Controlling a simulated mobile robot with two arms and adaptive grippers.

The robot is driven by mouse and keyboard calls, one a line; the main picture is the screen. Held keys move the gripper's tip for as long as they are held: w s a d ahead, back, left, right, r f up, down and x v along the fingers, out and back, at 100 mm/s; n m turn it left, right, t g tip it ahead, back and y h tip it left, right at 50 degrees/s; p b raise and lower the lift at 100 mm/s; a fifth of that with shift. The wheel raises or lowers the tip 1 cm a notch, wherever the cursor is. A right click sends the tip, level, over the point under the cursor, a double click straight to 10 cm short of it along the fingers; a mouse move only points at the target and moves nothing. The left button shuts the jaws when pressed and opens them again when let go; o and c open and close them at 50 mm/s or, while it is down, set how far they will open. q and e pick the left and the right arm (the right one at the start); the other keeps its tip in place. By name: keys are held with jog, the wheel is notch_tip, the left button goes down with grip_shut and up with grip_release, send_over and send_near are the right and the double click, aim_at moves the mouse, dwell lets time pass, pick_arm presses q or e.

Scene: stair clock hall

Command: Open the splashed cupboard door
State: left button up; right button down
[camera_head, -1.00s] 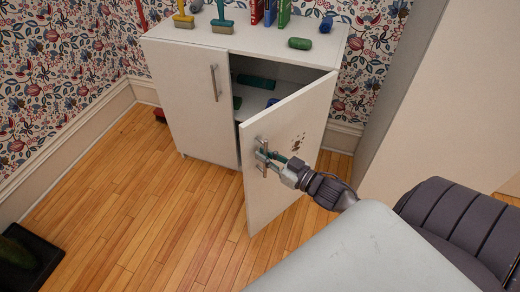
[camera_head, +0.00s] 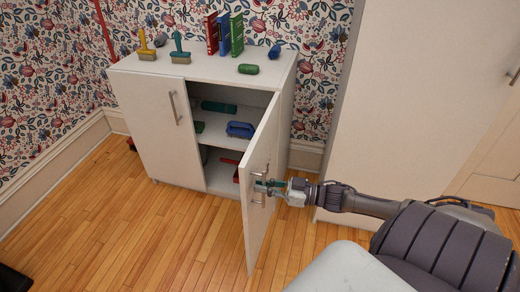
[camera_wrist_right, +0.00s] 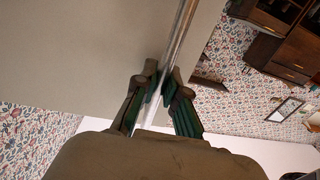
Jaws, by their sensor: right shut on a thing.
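The white cupboard (camera_head: 210,68) stands against the papered wall. Its right door (camera_head: 254,228) is swung wide open towards me, and its left door (camera_head: 146,122) is closed. The dark splashes on the open door's face do not show clearly now, as that face is seen nearly edge-on. My right gripper (camera_head: 262,187) is shut on the open door's bar handle (camera_head: 259,200). In the right wrist view the handle bar (camera_wrist_right: 179,45) runs between the green-padded fingers (camera_wrist_right: 160,92). My left gripper is not in view.
Inside are a blue brush-like object (camera_head: 240,129) and a dark green roll (camera_head: 219,107) on shelves. A tall white cabinet (camera_head: 420,95) stands at right. Wooden floor is clear in front.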

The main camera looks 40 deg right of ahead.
dwell(0.3)
jog(key=c, duration=1.2)
grip_release()
jog(key=v, duration=1.2)
